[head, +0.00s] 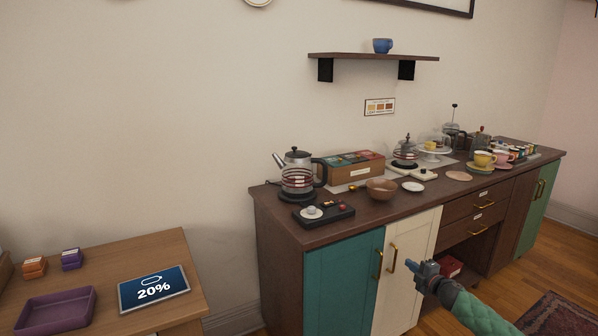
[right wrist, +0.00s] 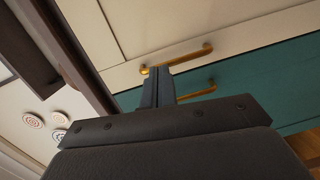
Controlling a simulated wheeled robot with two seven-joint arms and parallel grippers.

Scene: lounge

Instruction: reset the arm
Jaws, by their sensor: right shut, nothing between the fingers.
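My right arm (head: 468,305) comes in from the lower right of the head view, wrapped in green. Its gripper (head: 412,265) is in front of the sideboard's cream door (head: 408,270), near the brass handles. In the right wrist view the gripper's fingers (right wrist: 157,85) are together and hold nothing. Beyond them are a brass handle on the cream door (right wrist: 178,58) and another on the teal door (right wrist: 196,90). I cannot tell whether the fingers touch a handle. My left gripper is out of view.
The dark sideboard (head: 330,233) bears a kettle (head: 297,172), a wooden bowl (head: 381,189), a tea box (head: 350,165) and cups. A wooden table (head: 160,252) at left holds a purple tray (head: 55,312) and a 20% display (head: 154,289). Open floor (head: 545,265) lies at right.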

